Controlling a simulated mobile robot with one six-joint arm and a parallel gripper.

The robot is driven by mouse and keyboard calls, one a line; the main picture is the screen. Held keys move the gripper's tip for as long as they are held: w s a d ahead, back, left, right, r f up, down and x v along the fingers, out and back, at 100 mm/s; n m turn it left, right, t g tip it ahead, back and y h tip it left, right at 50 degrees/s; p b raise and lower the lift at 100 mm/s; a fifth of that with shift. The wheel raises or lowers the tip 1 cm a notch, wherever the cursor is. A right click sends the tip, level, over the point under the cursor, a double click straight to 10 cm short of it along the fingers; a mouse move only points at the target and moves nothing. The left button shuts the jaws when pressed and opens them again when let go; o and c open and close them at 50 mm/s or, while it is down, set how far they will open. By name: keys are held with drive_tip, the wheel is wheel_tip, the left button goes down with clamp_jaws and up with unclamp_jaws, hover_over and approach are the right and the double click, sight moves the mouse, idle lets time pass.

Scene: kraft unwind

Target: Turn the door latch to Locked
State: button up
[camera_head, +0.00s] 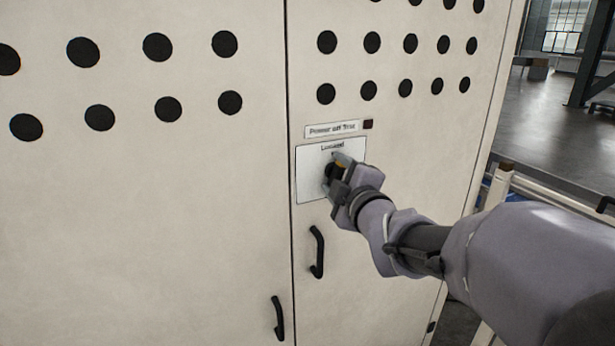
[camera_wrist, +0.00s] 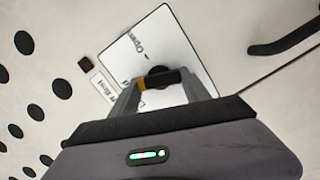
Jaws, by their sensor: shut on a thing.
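The door latch (camera_wrist: 158,79) is a dark knob with a yellow-orange part, set on a white plate (camera_head: 312,182) on the cabinet's right door. The plate reads "Locked" at its top in the head view, and "Open" is legible in the wrist view. My gripper (camera_head: 340,172) is at the latch, and its two fingers stand on either side of the knob in the wrist view (camera_wrist: 160,88). The gripper is shut on the latch. My fingers hide part of the latch and plate, so I cannot tell exactly where it points.
A label (camera_head: 333,129) reading "Power off first" and a small dark square (camera_head: 368,124) are above the plate. Black handles (camera_head: 317,252) (camera_head: 278,318) protrude below, one on each door. A pale rail (camera_head: 560,192) stands at the right, beyond the cabinet's edge.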

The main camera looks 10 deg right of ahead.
drive_tip(key=shift+b, duration=0.45)
drive_tip(key=shift+f+n+t+b, duration=0.1)
drive_tip(key=shift+n+t+b, duration=0.3)
drive_tip(key=shift+n+b, duration=2.55)
drive_tip(key=shift+m+b, duration=0.85)
drive_tip(key=o, duration=1.5)
drive_tip(key=shift+c, duration=0.2)
drive_tip(key=shift+o, duration=0.4)
drive_tip(key=o, duration=0.4)
drive_tip(key=shift+c, duration=0.2)
drive_tip(key=shift+s, duration=0.1)
drive_tip(key=s, duration=0.2)
drive_tip(key=s+d, duration=0.1)
drive_tip(key=s, duration=0.2)
drive_tip(key=shift+s+d, duration=0.3)
drive_tip(key=shift+d, duration=0.1)
